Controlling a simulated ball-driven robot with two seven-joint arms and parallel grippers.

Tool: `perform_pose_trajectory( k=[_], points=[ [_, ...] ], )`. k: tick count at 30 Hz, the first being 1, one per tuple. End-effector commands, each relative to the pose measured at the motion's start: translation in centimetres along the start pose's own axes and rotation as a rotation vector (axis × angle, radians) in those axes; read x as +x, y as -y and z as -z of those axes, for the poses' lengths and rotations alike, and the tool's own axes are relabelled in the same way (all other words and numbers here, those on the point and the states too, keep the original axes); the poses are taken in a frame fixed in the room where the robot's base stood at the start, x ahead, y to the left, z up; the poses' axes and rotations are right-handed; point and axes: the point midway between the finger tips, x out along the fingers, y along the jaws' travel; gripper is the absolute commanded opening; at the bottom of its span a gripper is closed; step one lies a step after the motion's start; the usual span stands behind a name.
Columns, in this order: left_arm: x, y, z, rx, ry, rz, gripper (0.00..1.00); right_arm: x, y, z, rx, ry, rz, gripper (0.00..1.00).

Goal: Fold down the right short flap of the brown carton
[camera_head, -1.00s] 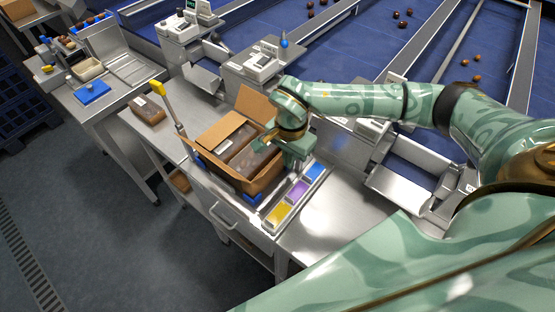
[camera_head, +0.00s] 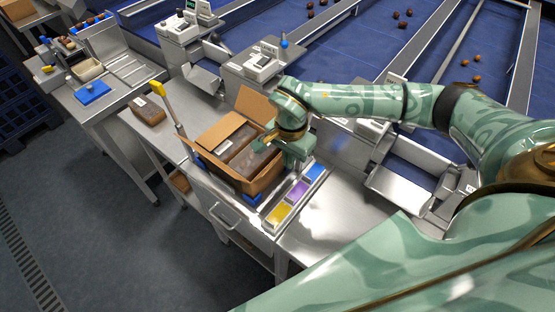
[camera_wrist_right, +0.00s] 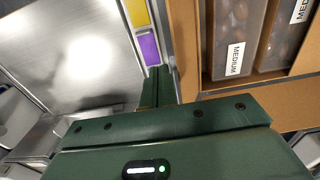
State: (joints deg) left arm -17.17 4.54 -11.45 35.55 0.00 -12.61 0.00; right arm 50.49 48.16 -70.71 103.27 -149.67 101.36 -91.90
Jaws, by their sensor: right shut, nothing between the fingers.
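The brown carton (camera_head: 232,181) stands open on the steel bench, with dark packs (camera_head: 258,157) inside. Its left short flap (camera_head: 217,132) lies inward over the opening. A long flap (camera_head: 256,104) stands up at the back, and another (camera_head: 210,168) slopes outward at the front. The right short flap is partly behind my gripper, so I cannot tell its exact angle. My right gripper (camera_head: 267,143) is shut and empty at the carton's right end. In the right wrist view, its fingers (camera_wrist_right: 160,86) are beside the carton wall (camera_wrist_right: 186,50). My left gripper is not in view.
A tray with yellow (camera_head: 279,213), purple (camera_head: 298,190) and blue (camera_head: 315,171) compartments lies close to the carton's right. A yellow-topped post (camera_head: 157,88) stands at its left. A dark pack (camera_head: 148,110) lies on the bench farther left. Bare steel (camera_head: 320,226) lies right of the tray.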

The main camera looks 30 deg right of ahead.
Motion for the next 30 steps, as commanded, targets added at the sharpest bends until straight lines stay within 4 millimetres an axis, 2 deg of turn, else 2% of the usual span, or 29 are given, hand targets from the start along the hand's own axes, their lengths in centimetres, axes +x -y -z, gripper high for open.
perform_pose_trajectory(
  k=[17, 30],
  points=[
    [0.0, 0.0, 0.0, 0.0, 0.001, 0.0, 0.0, 0.0, 0.1, 0.0, 0.0, 0.0, 0.0, 0.0],
    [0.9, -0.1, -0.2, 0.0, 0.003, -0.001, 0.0, -0.1, 3.6, 0.0, 0.0, 0.0, 0.001, 0.0]
  ],
)
